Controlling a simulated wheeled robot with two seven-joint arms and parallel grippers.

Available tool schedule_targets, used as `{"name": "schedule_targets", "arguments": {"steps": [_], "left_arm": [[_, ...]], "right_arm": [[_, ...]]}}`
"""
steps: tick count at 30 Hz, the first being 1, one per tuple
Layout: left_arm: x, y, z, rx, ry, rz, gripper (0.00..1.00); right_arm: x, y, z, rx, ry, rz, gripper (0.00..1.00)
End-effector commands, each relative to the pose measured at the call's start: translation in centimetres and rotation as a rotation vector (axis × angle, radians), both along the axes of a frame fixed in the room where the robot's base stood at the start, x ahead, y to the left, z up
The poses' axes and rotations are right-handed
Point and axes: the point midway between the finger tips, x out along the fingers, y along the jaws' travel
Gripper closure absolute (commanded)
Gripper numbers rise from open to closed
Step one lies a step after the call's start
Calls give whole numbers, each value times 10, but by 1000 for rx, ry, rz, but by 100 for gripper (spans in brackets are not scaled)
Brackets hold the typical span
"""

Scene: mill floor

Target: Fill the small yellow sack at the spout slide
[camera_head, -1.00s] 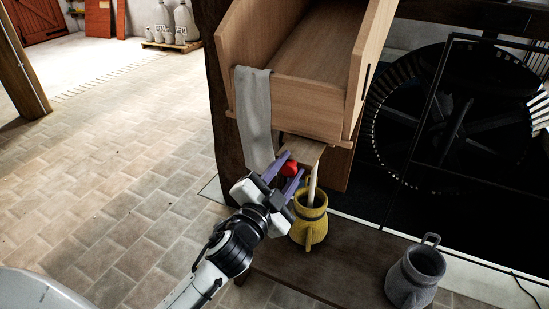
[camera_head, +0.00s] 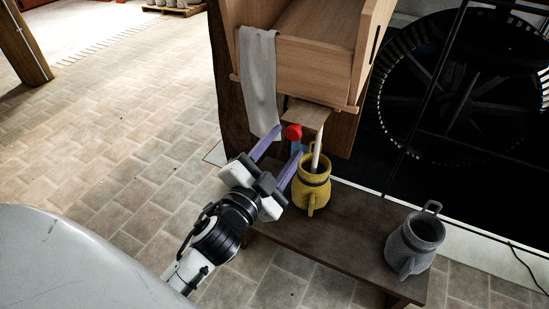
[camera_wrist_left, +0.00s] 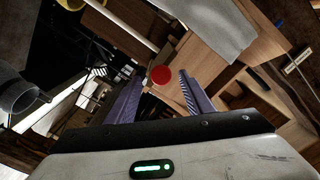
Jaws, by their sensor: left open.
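The small yellow sack (camera_head: 311,195) stands open on a dark bench under the spout. A white stream (camera_head: 316,155) falls from the wooden spout slide (camera_head: 306,113) into its mouth. A red knob (camera_head: 293,132) sits at the slide. My left gripper (camera_head: 288,142) is open and empty, its purple fingers pointing at the knob. In the left wrist view the knob (camera_wrist_left: 160,75) lies between the fingertips (camera_wrist_left: 161,77), with a gap on each side; the sack (camera_wrist_left: 72,4) is cut off at the top edge. My right gripper is not in view.
A grey sack (camera_head: 415,243) stands on the right of the dark bench (camera_head: 345,232). A grey cloth (camera_head: 260,80) hangs over the wooden box (camera_head: 312,70) above the slide. A large dark gear wheel (camera_head: 470,100) is behind at the right. The paved floor at left is clear.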

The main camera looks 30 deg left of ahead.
Motion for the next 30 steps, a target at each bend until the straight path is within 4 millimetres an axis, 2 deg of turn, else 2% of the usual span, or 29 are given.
{"name": "schedule_targets", "arguments": {"steps": [3, 9, 27, 30], "left_arm": [[-23, -2, -2, -4, 3, 1, 53], [-45, -4, -1, -3, 1, 0, 53], [-49, -4, 0, -2, 0, -1, 53], [-51, -6, -4, -25, 25, -6, 53]], "right_arm": [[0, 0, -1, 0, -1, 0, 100], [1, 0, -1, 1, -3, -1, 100], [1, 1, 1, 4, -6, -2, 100], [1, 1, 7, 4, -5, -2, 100]]}}
